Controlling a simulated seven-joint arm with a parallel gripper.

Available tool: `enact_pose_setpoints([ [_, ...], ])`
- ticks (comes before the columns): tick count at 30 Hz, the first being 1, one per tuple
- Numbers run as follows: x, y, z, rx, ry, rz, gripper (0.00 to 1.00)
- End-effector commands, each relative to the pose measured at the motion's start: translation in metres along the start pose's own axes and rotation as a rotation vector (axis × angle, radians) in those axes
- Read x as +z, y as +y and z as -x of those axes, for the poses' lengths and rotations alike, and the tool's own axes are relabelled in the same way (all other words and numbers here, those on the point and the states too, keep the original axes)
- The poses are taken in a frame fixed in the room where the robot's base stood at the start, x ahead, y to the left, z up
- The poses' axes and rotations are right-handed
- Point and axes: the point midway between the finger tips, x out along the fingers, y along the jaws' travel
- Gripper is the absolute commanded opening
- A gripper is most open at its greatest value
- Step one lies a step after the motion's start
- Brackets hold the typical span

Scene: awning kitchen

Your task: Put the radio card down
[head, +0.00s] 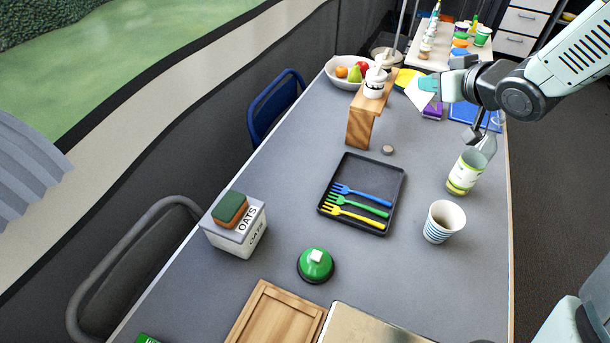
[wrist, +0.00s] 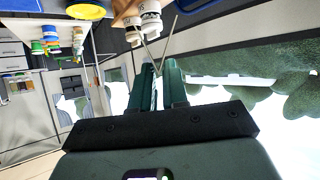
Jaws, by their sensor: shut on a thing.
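My gripper (head: 432,86) is at the far right part of the table in the head view, held above the surface with its fingers pointing left. It is shut on a thin, pale card, the radio card (head: 419,98), which hangs at the fingertips. In the wrist view, the two dark green fingers of my gripper (wrist: 160,80) are close together, with a thin pale edge between them. The card's face and any marking on it cannot be made out.
Near the gripper are a purple box (head: 432,112), a blue tray (head: 470,112), a wooden stand (head: 362,118) and a fruit bowl (head: 340,80). Bare table lies between tray and bottle.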

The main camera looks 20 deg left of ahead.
Motion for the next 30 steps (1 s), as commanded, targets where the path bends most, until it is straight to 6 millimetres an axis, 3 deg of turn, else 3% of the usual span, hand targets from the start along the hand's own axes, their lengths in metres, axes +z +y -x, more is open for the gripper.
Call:
enact_pose_setpoints([
  [1, -0.01, -0.025, -0.016, -0.053, 0.002, 0.033, 0.0],
  [6, -0.036, -0.104, -0.056, -0.205, 0.01, 0.135, 0.0],
  [9, -0.047, -0.147, -0.071, -0.28, 0.016, 0.187, 0.0],
  [15, -0.06, -0.21, -0.088, -0.385, 0.025, 0.257, 0.0],
  [24, -0.069, -0.269, -0.097, -0.476, 0.036, 0.318, 0.0],
  [30, -0.028, -0.268, -0.119, -0.474, 0.029, 0.311, 0.0],
])
